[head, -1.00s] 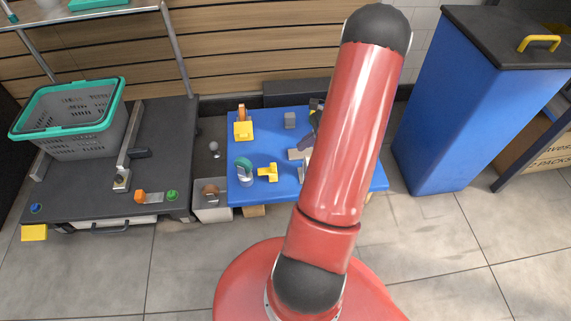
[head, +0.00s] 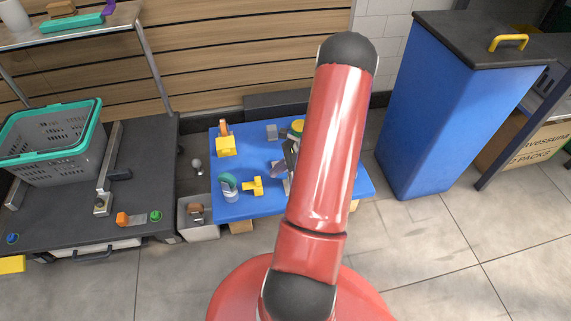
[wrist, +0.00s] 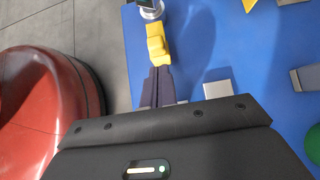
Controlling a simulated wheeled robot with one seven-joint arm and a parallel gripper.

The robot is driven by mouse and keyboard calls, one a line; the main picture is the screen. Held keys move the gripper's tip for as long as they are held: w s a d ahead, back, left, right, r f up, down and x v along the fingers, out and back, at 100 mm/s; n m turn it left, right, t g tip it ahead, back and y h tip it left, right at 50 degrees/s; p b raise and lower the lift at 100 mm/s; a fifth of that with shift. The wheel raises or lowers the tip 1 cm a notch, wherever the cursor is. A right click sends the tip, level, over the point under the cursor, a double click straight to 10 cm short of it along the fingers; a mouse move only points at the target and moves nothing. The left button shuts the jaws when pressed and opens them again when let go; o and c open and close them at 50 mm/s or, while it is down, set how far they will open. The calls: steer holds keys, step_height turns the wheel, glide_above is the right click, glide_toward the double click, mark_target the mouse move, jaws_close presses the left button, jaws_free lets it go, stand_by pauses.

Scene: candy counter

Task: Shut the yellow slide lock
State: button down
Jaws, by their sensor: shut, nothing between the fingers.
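A small yellow T-shaped piece, which looks like the yellow slide lock (head: 252,186), lies on the blue board (head: 262,208). It also shows in the wrist view (wrist: 157,45), just beyond my fingertips. My gripper (wrist: 157,72) is shut and empty, its dark fingers pointing at the near end of the yellow piece. The tips are very close to it; I cannot tell whether they touch. In the head view my red arm hides much of the gripper and part of the board.
A metal cylinder with a teal ring (head: 229,186) stands left of the yellow piece. Another yellow block (head: 226,146) sits farther back. A grey box (head: 199,220) adjoins the board's left edge. A tall blue bin (head: 425,115) stands to the right.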

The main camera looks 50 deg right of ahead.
mark_target(257, 178)
steer(key=shift+x, duration=1.7)
steer(key=shift+w+a+b, duration=0.15)
steer(key=shift+w+a, duration=0.35)
steer(key=shift+a, duration=0.3)
steer(key=shift+w+a+b, duration=0.15)
steer(key=shift+w+a, duration=0.4)
steer(key=shift+a, duration=0.2)
steer(key=shift+r, duration=0.1)
